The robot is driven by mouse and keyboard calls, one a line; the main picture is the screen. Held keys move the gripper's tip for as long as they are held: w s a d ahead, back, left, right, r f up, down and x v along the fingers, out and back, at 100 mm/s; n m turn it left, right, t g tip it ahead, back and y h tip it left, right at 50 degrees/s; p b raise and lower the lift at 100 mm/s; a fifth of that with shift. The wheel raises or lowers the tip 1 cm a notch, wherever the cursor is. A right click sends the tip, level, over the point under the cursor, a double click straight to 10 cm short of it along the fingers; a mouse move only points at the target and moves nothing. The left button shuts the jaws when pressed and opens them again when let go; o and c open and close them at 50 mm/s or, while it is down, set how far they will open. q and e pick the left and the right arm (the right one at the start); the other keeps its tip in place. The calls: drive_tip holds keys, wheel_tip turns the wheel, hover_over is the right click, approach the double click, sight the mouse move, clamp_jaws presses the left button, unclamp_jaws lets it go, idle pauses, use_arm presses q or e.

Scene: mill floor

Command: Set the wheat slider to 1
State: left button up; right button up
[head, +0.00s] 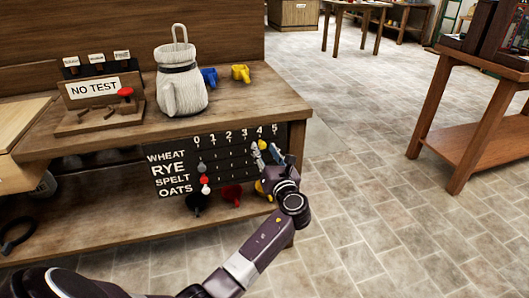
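The black slider board (222,165) is on the front of the wooden bench, with rows WHEAT, RYE, SPELT and OATS and columns 0 to 5. A grey knob (201,168), a red knob (204,180) and a white knob (206,190) sit near 0 in the lower rows. The gripper's fingers are at the board's right end, close to that knob. Whether they grip it is unclear. My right gripper is out of view.
On the bench top (240,108) stand a tied sack (181,88), a NO TEST box (95,89), and blue (209,77) and yellow (241,73) cups. A red cup (231,194) is below the board. The tiled floor (370,180) at right is open, with a wooden table (480,150) beyond.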

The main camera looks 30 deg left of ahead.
use_arm(q)
drive_tip(key=shift+w+a, duration=0.2)
clamp_jaws()
idle(0.3)
drive_tip(key=shift+s+a, duration=0.1)
drive_tip(key=shift+a, duration=0.05)
